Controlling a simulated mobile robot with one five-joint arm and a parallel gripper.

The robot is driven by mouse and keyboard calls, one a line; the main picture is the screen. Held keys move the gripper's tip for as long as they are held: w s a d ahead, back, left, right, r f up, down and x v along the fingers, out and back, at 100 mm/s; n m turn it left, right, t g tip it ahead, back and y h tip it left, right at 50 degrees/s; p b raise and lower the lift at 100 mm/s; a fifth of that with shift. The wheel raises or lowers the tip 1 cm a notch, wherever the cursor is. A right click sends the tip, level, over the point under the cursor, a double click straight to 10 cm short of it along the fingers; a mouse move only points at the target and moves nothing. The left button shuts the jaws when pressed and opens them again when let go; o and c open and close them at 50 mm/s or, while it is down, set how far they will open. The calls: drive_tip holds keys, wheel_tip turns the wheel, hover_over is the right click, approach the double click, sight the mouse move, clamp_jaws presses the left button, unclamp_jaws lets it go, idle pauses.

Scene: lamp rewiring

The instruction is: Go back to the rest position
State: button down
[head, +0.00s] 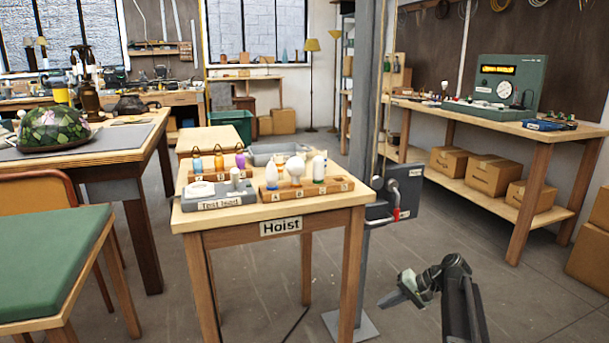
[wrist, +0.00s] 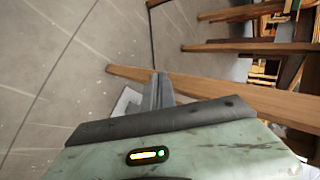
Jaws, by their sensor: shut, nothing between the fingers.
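My gripper (head: 398,292) is in the lower right of the head view, low over the floor, to the right of the hoist post's foot. It is shut and holds nothing. In the wrist view, its green-grey body with a small lit indicator fills the bottom, with a dark bar (wrist: 160,122) across the front. My arm bends down from its dark elbow beside it.
The hoist table carries a grey test bed (head: 216,201), bulbs in a wooden rack (head: 305,189) and coloured bottles behind. The grey hoist post (head: 367,120) stands on a floor plate (head: 362,328). A green stool (head: 50,262) is left. Open floor lies right, before the workbench (head: 520,128).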

drive_tip(key=s+a+f+n+g+h+p, duration=0.2)
drive_tip(key=s+a+h, duration=0.2)
drive_tip(key=s, duration=0.5)
drive_tip(key=s+a+f+n+g+h+p, duration=0.1)
drive_tip(key=s+a+h, duration=0.4)
drive_tip(key=s, duration=0.4)
wheel_tip(320, 180, up, 36)
drive_tip(key=p, duration=3.6)
drive_tip(key=shift+d+p, duration=0.25)
drive_tip(key=shift+p, duration=0.1)
drive_tip(key=shift+w, duration=0.1)
